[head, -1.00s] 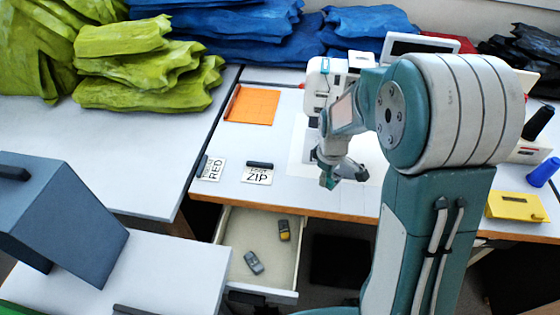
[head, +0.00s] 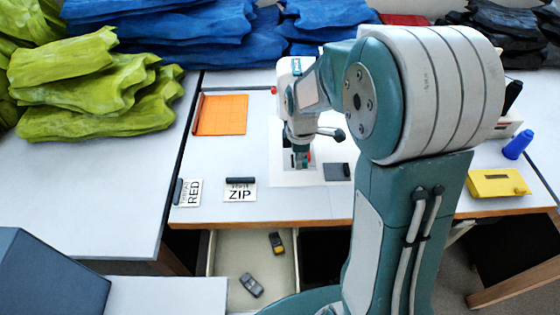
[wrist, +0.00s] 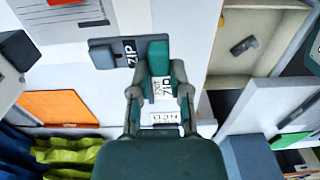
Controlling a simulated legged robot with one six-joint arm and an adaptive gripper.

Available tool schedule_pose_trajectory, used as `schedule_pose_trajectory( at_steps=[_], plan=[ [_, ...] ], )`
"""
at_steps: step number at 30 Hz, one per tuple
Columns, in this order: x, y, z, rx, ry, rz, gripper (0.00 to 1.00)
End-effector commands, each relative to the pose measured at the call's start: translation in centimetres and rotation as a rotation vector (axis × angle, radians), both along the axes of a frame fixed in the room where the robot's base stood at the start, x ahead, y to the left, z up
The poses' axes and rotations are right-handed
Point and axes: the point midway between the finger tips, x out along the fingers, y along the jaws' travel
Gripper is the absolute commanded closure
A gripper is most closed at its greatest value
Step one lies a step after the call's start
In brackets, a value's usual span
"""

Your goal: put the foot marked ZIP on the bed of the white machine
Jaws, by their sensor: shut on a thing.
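The foot marked ZIP (wrist: 130,45) is a dark grey plate with a lighter grey block at one end, seen in the wrist view. My gripper (wrist: 165,68) is shut on its other end. In the head view my gripper (head: 301,160) points down over the white sheet at the machine, and the foot there is mostly hidden. The white machine (head: 290,72) stands behind, largely covered by my arm. Its bed is hard to make out. I cannot tell whether the foot touches anything below it.
Cards reading ZIP (head: 240,194) and RED (head: 194,194) lie at the table's front, each with a dark bar. A dark grey square (head: 338,172) lies right of my gripper. An orange mat (head: 221,115) is at left. An open drawer (head: 226,262) holds two small items.

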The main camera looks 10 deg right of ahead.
Motion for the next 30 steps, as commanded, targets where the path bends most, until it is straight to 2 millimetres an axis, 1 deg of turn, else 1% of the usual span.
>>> schedule_pose_trajectory(
  at_steps=[1, 7, 8, 15, 18, 25, 30],
  plan=[
    [1.0, 0.1, -0.6, -0.002, 0.002, 0.001, 1.0],
    [4.8, 0.2, -2.3, -0.005, 0.001, 0.001, 1.0],
    [5.4, 0.1, -2.5, -0.005, 0.001, 0.001, 1.0],
    [8.5, -0.2, -6.2, -0.004, 0.002, 0.0, 1.0],
    [9.4, -0.4, -7.3, -0.002, 0.0, -0.001, 1.0],
    [10.5, -0.3, -8.6, -0.004, 0.001, 0.0, 1.0],
    [10.4, -0.3, -11.2, -0.004, 0.001, 0.0, 1.0]
  ],
)
